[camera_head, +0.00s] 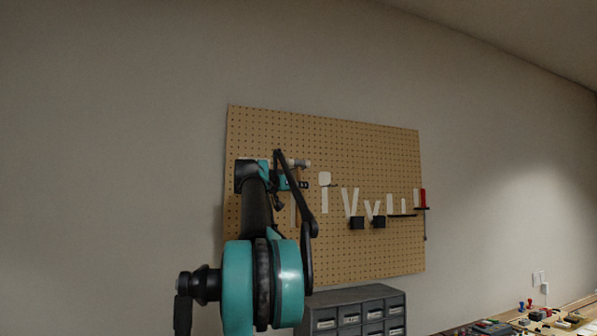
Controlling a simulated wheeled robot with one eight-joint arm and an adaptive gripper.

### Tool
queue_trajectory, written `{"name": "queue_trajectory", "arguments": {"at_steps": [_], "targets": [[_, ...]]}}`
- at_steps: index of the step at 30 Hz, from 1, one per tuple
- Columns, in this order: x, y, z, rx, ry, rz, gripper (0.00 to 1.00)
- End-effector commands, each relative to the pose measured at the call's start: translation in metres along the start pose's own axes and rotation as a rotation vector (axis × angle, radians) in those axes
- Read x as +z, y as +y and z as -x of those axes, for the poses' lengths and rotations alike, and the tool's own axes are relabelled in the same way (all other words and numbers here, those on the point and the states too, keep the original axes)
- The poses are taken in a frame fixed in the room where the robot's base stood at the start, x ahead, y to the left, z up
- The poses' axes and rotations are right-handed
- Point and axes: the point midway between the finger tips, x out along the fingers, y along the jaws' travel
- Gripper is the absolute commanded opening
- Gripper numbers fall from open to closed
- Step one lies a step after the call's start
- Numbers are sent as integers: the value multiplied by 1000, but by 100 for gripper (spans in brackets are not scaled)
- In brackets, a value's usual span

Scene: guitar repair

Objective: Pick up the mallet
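A pegboard (370,155) hangs on the wall ahead. What looks like the mallet hangs on its left part: a pale grey head end (302,163) shows just above my gripper, and the rest is mostly hidden behind my arm. My gripper (297,184) is in front of the board at this spot, seen from behind and small. Its fingers overlap the area just below the head. I cannot tell whether they touch the handle or how far apart they are.
White tool shapes (325,190) and dark holders (357,223) are on the board to the right, with a red-handled tool (423,198) at its right edge. A grey drawer cabinet (355,299) stands below. A cluttered wooden bench (580,306) is at lower right.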

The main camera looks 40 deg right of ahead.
Motion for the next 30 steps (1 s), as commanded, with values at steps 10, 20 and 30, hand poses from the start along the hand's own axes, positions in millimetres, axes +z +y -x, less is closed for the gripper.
{"name": "queue_trajectory", "arguments": {"at_steps": [10, 20, 30], "targets": [[0, 0, -1, 0, 0, 0, 22], [0, 0, -1, 0, 0, 0, 0], [0, 0, 0, 0, 0, 0, 0]]}}
